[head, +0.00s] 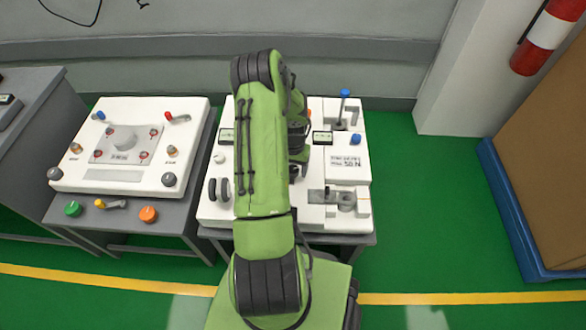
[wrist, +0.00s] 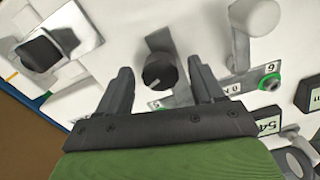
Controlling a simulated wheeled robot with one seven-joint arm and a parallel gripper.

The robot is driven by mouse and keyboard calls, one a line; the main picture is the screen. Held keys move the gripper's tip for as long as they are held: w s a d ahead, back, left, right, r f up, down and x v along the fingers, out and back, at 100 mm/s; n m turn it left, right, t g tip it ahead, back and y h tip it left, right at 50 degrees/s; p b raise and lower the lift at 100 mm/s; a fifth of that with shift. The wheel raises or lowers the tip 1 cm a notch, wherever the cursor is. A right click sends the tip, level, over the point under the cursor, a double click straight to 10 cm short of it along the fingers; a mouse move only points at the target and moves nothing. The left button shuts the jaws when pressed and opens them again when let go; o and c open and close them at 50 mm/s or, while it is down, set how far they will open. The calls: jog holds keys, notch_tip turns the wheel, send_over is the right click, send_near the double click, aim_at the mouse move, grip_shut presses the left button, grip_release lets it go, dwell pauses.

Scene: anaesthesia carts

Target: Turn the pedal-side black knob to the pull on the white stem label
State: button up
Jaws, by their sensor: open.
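In the wrist view the black knob (wrist: 158,73) stands on a grey plate, with a pale pointer mark on its face. My gripper (wrist: 160,69) is open, with one finger on each side of the knob and a visible gap on both sides. The dark pedal-like pad (wrist: 42,50) lies to the left. The white stem (wrist: 253,22) rises at the upper right. A grey label (wrist: 238,87) with upside-down print lies by its foot; the full pull value is too small to read. In the head view my arm hides the knob and the gripper.
A green ring (wrist: 269,82) and a small display (wrist: 268,124) sit right of the knob. In the head view the white panel (head: 215,212) also bears a printed 50 N sign (head: 346,163) and a blue-topped post (head: 344,96). Another panel (head: 75,178) stands left.

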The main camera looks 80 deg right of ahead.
jog(key=c, duration=1.1)
jog(key=shift+o, duration=0.2)
jog(key=shift+m, duration=0.4)
jog(key=m+b, duration=0.2)
jog(key=m, duration=0.1)
jog(key=shift+m, duration=0.3)
jog(key=shift+m+b, duration=0.45)
jog(key=shift+m, duration=1.45)
jog(key=o, duration=1.1)
jog(key=shift+c, duration=0.2)
